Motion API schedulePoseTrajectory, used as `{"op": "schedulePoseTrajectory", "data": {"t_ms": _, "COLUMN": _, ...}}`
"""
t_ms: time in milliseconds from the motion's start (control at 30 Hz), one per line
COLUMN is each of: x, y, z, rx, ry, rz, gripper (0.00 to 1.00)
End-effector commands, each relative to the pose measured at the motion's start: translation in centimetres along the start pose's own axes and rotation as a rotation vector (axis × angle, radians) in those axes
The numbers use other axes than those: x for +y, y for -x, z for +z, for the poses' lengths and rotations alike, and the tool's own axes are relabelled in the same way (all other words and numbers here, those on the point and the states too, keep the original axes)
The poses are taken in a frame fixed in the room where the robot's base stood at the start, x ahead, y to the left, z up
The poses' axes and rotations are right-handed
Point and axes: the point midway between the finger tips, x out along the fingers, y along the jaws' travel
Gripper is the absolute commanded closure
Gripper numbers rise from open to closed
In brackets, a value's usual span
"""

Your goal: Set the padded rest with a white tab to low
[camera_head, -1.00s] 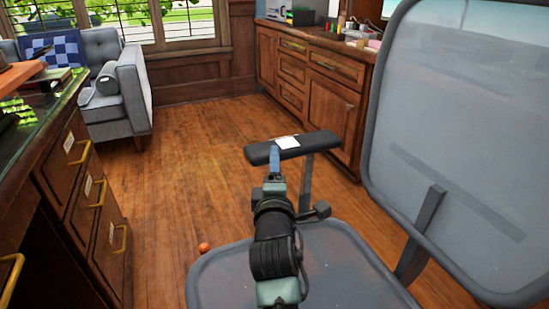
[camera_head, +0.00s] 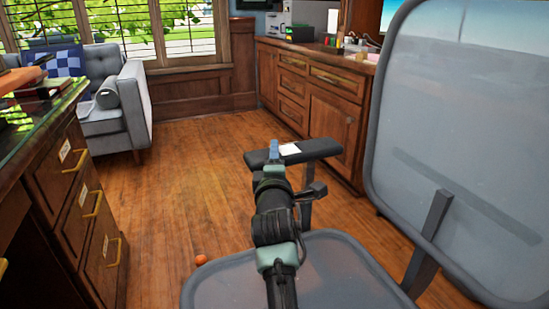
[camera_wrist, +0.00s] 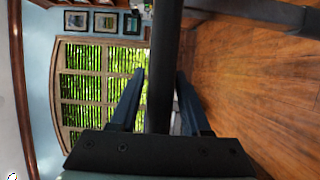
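The padded rest (camera_head: 318,149) is a long black armrest pad on a dark post beside the grey office chair. A white tab (camera_head: 290,149) lies on its top. My gripper (camera_head: 273,151) is at the left part of the pad, just left of the tab. In the wrist view my gripper (camera_wrist: 161,78) has two dark fingers standing apart, with a dark bar (camera_wrist: 163,60), seemingly the pad, running between them. I cannot tell whether the fingers touch it. My arm hides part of the post.
The grey chair seat (camera_head: 330,275) and tall mesh backrest (camera_head: 450,130) stand close on the right. A wooden desk with drawers (camera_head: 80,205) is on the left. An orange ball (camera_head: 201,260) lies on the floor. Open floor lies ahead, before a grey armchair (camera_head: 115,110).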

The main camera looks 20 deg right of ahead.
Motion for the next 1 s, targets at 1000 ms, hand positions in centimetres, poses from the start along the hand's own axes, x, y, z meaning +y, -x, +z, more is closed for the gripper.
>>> {"op": "schedulePoseTrajectory", "data": {"t_ms": 1000, "x": 0.0, "y": 0.02, "z": 0.03, "rx": -0.001, "ry": 0.0, "rz": 0.0, "gripper": 1.0}}
